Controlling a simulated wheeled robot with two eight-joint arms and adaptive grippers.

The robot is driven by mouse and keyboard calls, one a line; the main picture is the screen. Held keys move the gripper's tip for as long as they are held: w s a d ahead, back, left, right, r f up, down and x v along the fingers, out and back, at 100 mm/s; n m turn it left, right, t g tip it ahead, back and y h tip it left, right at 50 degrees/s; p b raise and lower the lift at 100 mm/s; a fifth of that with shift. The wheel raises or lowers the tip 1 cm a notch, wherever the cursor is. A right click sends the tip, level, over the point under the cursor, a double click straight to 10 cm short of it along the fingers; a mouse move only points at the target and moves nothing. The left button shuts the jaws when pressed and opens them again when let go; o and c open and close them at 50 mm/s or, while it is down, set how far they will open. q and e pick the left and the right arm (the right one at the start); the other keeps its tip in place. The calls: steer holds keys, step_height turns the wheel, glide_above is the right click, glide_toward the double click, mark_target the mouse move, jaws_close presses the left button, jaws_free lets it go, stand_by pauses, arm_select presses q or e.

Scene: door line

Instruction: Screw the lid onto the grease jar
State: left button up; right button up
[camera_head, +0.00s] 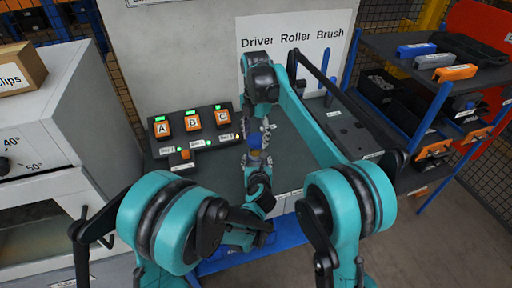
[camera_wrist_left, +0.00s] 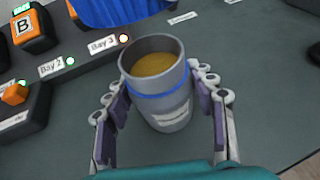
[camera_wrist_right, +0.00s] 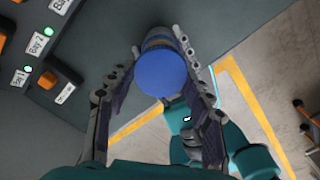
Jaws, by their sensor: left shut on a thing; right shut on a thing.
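The grease jar (camera_wrist_left: 158,107) is a grey cylinder with a blue band and a white label. It stands upright with an open top, and brown grease shows inside. My left gripper (camera_head: 257,168) is shut on the jar, one finger on each side in the left wrist view. The blue lid (camera_wrist_right: 162,72) is round and sits between the fingers of my right gripper (camera_head: 260,130), which is shut on it. In the left wrist view the lid (camera_wrist_left: 125,12) hangs above and beyond the jar's rim, apart from it. In the head view the jar is small and partly hidden.
A dark control box (camera_head: 193,138) with orange blocks A, B, C stands left of the jar on the grey bench. A shelf (camera_head: 400,50) with several coloured tools stands right. A white-grey cabinet (camera_head: 45,140) stands left. The bench right of the jar is largely clear.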

steer(key=shift+f, duration=1.25)
steer(key=shift+f, duration=0.9)
arm_select(q)
jaws_close()
arm_select(e)
steer(key=shift+f, duration=0.55)
